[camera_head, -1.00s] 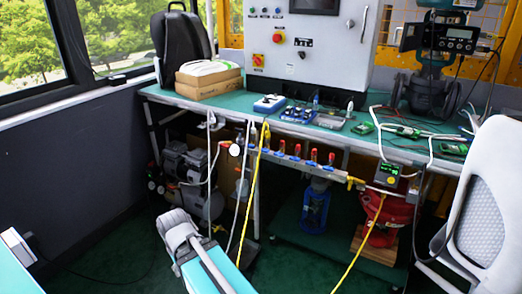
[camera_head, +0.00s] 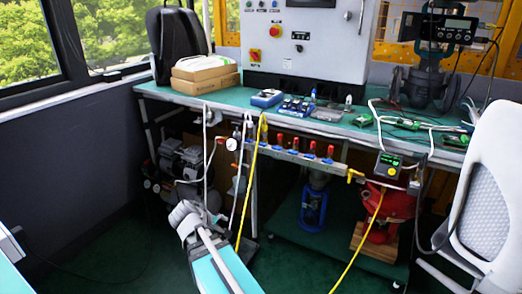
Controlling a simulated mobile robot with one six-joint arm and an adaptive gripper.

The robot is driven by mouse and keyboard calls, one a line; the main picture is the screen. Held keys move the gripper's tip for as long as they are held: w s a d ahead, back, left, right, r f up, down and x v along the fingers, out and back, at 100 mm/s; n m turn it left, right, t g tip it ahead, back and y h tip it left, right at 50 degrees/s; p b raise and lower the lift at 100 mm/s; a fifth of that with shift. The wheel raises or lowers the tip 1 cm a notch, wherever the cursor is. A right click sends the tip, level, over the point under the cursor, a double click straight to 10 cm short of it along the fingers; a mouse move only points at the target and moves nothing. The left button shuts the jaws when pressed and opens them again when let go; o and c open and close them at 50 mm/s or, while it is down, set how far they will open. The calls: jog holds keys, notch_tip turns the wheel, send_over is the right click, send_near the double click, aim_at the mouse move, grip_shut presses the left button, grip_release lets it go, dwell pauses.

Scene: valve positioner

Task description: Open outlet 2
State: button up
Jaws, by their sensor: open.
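The outlet manifold (camera_head: 300,158) is a pale bar under the front edge of the bench. A row of red valve handles (camera_head: 312,147) stands up along it, with blue parts below them. The handles look roughly upright, but they are too small to tell their exact angle. No numbers are readable, so I cannot tell which is outlet 2. My arm comes in from the bottom centre, left of the manifold and apart from it in the picture.
A yellow hose (camera_head: 247,195) hangs past the manifold's left end, and another yellow hose (camera_head: 362,240) hangs at its right. A pressure gauge (camera_head: 231,144) is at the left. A white chair (camera_head: 490,190) stands at the right. Green floor is open before the bench.

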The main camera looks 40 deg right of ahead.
jog(key=w+d+r+n+t+h+b, duration=0.1)
jog(key=d+r+n+h+b, duration=0.15)
jog(key=d, duration=0.25)
jog(key=w+d+r+n+h+b, duration=0.1)
jog(key=w+d+r+n+h, duration=0.15)
jog(key=d+h, duration=0.2)
jog(key=n+t+h+b, duration=0.5)
jog(key=n+t+h, duration=0.1)
jog(key=n, duration=0.7)
send_near(260, 145)
jog(key=shift+v, duration=1.45)
jog(key=p+x, duration=0.5)
jog(key=x, duration=0.8)
jog(key=shift+d+r, duration=0.2)
jog(key=shift+d, duration=0.15)
